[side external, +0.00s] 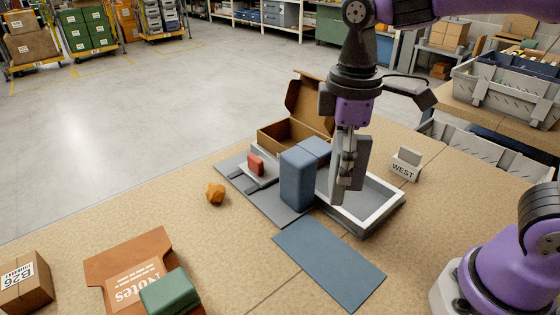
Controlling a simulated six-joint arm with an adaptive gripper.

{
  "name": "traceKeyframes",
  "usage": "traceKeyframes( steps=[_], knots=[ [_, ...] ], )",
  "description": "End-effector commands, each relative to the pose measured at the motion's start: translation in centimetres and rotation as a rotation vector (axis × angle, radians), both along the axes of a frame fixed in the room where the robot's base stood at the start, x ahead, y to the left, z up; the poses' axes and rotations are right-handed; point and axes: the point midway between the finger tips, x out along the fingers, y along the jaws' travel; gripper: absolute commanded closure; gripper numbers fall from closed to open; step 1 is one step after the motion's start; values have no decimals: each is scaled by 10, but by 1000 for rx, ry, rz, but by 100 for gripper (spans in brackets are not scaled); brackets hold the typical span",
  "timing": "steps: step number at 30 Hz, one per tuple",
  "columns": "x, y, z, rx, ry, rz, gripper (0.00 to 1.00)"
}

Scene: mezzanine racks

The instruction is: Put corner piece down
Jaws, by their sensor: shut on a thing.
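My gripper (346,188) points straight down over the near-left part of a shallow pale-rimmed tray (384,217). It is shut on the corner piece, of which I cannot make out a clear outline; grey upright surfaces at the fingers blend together. Two blue blocks (297,181) stand close together just left of the fingers, the front one upright on a grey mat. Whether the fingers touch the rear block is unclear. The fingers hide part of the tray's left inside.
An open cardboard box (283,134) stands behind the blocks. A red piece (256,164) and an orange lump (216,194) lie left. A flat blue-grey mat (328,262) is in front. A WEST sign block (405,164) stands right. A green block (169,292) rests on the Notes package (129,258).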

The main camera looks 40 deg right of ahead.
Motion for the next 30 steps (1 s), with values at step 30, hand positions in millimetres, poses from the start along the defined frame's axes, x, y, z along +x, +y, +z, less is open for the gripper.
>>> traceKeyframes(
  steps=[30],
  knots=[
    [-8,90,-59,-1,4,783,49]
  ],
)
